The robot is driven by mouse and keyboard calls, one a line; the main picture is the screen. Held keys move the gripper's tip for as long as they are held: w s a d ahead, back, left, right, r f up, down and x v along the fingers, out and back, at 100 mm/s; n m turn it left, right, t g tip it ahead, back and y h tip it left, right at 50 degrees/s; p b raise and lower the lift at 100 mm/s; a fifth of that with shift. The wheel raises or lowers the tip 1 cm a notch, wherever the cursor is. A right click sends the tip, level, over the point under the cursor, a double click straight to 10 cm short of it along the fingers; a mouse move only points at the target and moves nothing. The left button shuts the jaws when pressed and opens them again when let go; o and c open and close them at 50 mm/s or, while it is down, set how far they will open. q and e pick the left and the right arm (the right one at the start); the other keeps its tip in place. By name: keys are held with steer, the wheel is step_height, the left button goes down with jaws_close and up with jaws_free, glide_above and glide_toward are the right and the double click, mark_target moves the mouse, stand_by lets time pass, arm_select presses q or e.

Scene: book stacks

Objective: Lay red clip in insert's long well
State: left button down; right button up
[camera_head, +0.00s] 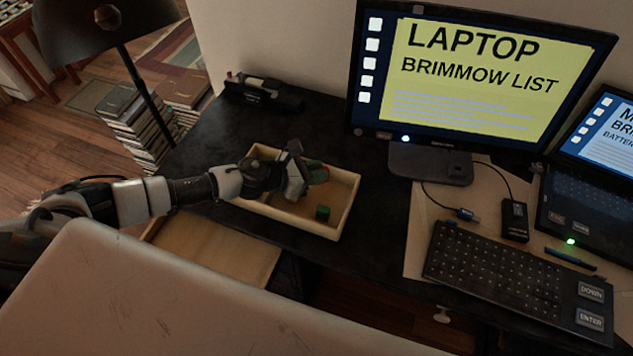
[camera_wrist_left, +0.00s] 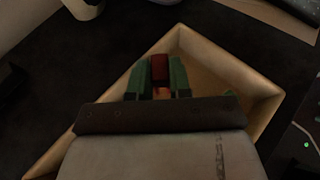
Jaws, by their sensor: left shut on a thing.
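The red clip (camera_wrist_left: 160,67) is between the two green-padded fingers of my left gripper (camera_head: 316,173) in the left wrist view. The gripper is shut on it. In the head view only a small reddish part of it (camera_head: 319,174) shows beside the fingers. The gripper is over the inside of a pale wooden open box (camera_head: 345,217), which appears to be the insert. The box also surrounds the fingers in the left wrist view (camera_wrist_left: 262,86). Whether the clip touches the floor of the box, and where the long well lies, I cannot tell. My right gripper is not in view.
A monitor (camera_head: 430,165) and keyboard (camera_head: 500,275) stand to the right. A dark device (camera_head: 262,92) lies at the back left. The dark desk between box and monitor is clear.

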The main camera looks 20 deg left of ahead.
arm_select(q)
steer(key=shift+f, duration=1.75)
steer(key=shift+f+b, duration=0.15)
steer(key=shift+b, duration=0.25)
steer(key=c, duration=1)
jaws_free()
steer(key=shift+c, duration=0.2)
steer(key=shift+r+p, duration=0.3)
steer(key=b+v, duration=0.2)
steer(key=v, duration=0.8)
steer(key=shift+s+a+f, duration=0.1)
steer(key=shift+s+a, duration=0.1)
steer(key=shift+s, duration=0.15)
steer(key=shift+s+a+r, duration=0.35)
steer(key=shift+a+r, duration=0.05)
